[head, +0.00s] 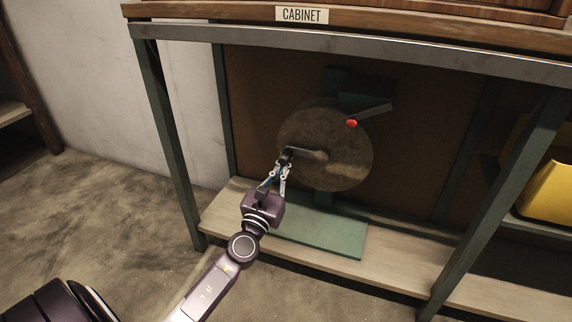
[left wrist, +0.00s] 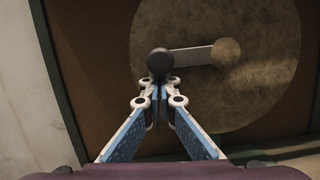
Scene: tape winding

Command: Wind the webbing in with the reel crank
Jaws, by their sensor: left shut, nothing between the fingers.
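The reel (head: 345,165) is a large round brownish disc on a green stand under the cabinet top. Its crank (head: 312,154) is a short metal arm from the disc's centre, pointing left, with a dark knob at its outer end. In the left wrist view the crank arm (left wrist: 193,55) runs from a tan hub to the dark round knob (left wrist: 160,62). My left gripper (head: 284,163) is shut and empty, its fingertips (left wrist: 160,88) just below the knob in that view; whether they touch it I cannot tell. No webbing can be made out. My right gripper is out of view.
A lever with a red tip (head: 351,123) sits at the reel's upper right. A green base plate (head: 325,238) lies on the wooden shelf (head: 400,272). Green legs (head: 170,140) frame the opening. A yellow bin (head: 548,180) stands at the right.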

